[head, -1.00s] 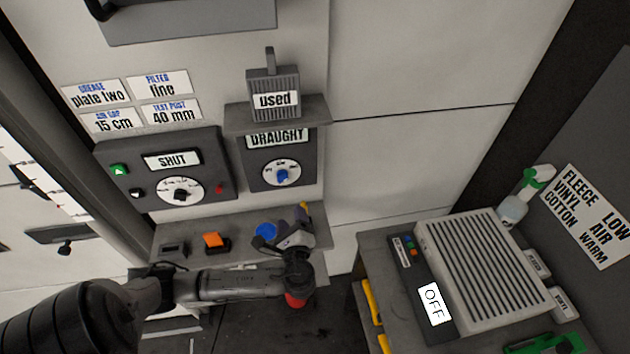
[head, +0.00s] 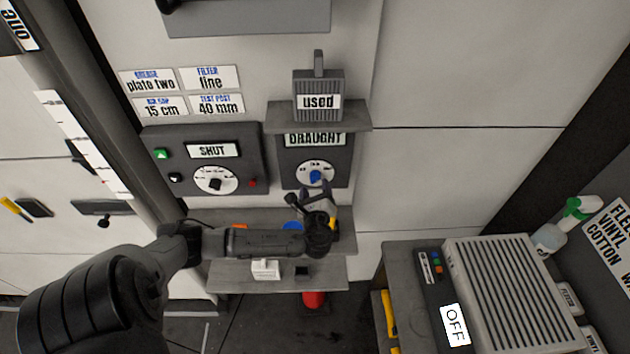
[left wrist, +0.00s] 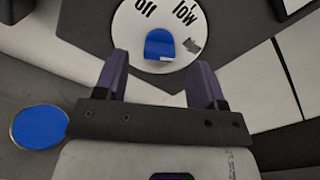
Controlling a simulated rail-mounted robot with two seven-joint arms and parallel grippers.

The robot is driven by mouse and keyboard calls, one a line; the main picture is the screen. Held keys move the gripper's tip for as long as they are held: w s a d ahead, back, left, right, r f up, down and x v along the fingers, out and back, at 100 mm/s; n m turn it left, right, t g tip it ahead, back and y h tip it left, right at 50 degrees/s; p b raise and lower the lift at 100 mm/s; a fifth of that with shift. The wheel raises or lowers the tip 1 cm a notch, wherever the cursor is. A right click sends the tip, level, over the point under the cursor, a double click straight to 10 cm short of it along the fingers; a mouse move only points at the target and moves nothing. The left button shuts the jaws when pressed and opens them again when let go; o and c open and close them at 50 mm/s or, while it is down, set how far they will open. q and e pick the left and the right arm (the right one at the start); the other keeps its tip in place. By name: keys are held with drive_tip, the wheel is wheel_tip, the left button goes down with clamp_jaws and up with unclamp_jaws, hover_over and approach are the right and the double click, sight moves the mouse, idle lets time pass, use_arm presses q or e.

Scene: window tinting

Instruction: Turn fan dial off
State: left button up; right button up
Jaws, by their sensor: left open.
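The fan dial is a blue knob (head: 316,176) on a round white scale in a dark panel labelled DRAUGHT (head: 314,139). In the left wrist view the blue knob (left wrist: 159,45) sits on the white disc (left wrist: 135,20), with "Off" and "low" readable near the top. My left gripper (head: 319,190) is just below the dial. In the left wrist view its two purple fingers (left wrist: 161,80) are spread apart, with the knob a little ahead between their tips and nothing held. Where the knob points is unclear. My right gripper is out of view.
A shelf with a box marked "used" (head: 318,101) juts out above the dial. A SHUT panel (head: 212,151) with its own knob is to the left. A lower shelf holds a blue round object (head: 293,225).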

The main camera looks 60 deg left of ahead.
sight(315, 181)
use_arm(q)
drive_tip(key=shift+x, duration=1.7)
drive_tip(key=shift+c, duration=0.4)
drive_tip(key=c, duration=0.8)
drive_tip(key=shift+c, duration=0.2)
